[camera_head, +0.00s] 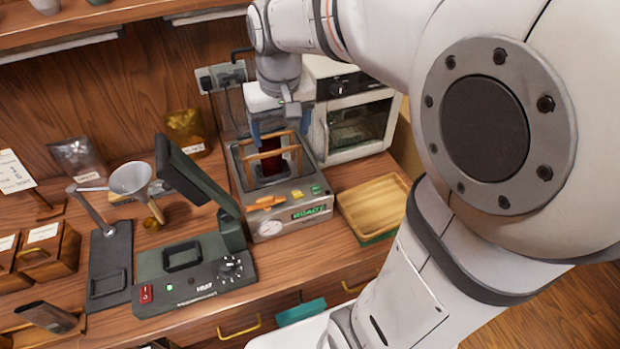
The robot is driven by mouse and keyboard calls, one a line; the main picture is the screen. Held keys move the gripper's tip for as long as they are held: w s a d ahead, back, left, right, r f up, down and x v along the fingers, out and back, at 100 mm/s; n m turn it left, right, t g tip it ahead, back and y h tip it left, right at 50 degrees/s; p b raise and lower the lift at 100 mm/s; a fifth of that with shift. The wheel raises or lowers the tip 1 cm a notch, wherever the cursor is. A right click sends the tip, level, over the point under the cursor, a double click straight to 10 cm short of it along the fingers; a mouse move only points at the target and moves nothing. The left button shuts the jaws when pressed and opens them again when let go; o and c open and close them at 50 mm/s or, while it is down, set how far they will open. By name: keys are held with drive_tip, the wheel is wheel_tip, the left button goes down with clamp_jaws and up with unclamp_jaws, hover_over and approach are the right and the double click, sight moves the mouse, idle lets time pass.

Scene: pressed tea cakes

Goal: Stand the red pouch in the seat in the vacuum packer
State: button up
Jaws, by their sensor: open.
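The vacuum packer (293,224) is the grey box with a gauge, an orange handle and an open-topped chamber, at the back of the bench. The red pouch (270,160) stands roughly upright inside the chamber, in or just above the dark seat, between wooden bars. Whether its bottom is fully down in the seat is hidden by the front wall. My gripper (279,128) points down over the chamber, directly above the pouch. Its jaws are open, close to the pouch's top; I cannot tell whether a finger touches it.
A white oven (357,128) stands close behind and right of the packer. A wooden tray (374,205) lies to its right. A green sealer (190,270) with a raised arm is at left, near a funnel (131,179). Foil pouches stand along the back wall.

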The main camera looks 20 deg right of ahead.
drive_tip(key=s+d+f+t, duration=0.1)
drive_tip(key=s+f, duration=0.2)
drive_tip(key=s, duration=1)
drive_tip(key=shift+s+d+t, duration=0.15)
drive_tip(key=shift+s+t, duration=0.05)
drive_tip(key=shift+t, duration=0.2)
